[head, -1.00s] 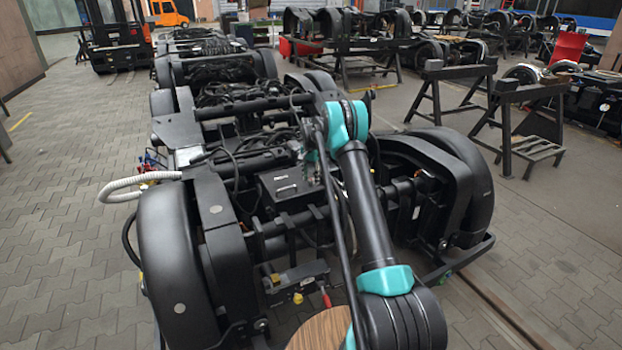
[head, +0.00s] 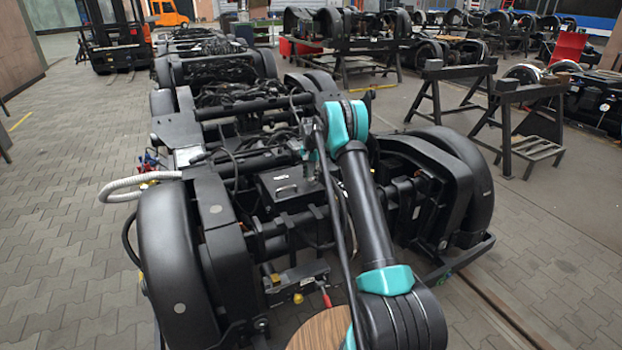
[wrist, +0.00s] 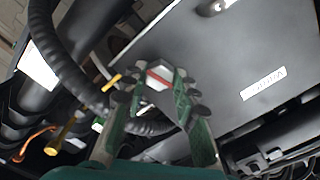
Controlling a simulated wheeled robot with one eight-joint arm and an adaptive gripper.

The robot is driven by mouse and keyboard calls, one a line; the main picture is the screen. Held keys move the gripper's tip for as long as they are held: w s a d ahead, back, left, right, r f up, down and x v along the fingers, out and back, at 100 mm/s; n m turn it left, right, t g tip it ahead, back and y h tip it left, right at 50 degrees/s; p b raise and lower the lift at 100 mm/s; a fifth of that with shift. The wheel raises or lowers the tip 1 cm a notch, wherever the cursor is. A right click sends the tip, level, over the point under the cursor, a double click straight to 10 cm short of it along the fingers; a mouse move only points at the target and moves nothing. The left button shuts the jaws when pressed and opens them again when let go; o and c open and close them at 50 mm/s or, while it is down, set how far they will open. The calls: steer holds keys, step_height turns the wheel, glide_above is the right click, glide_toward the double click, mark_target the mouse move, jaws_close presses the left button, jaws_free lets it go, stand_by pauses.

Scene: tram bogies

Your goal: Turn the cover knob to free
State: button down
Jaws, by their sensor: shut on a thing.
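The cover is a dark grey box lid (wrist: 235,60) with a small white label, and it fills much of the wrist view. In the head view the same dark box (head: 291,187) sits in the middle of the bogie. My gripper (wrist: 158,88) has two green fingers, shut on the cover knob (wrist: 157,78) at the lid's edge. The knob looks pale with a red stripe, and the fingertips hide its sides. In the head view my gripper (head: 311,160) is small and partly covered by my arm, at the box's right side.
A black corrugated hose (wrist: 63,60) runs close left of my gripper. Yellow-ended parts (wrist: 62,133) lie below it. A grey round fastener (wrist: 212,7) is on the lid's upper part. Black bogie frames surround the box, and trestles (head: 530,110) stand at right.

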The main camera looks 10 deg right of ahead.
mark_target(311, 179)
steer(key=n, duration=1.1)
steer(key=shift+n, duration=2)
steer(key=c, duration=1.2)
jaws_free()
step_height(311, 179, up, 12)
steer(key=shift+r, duration=0.1)
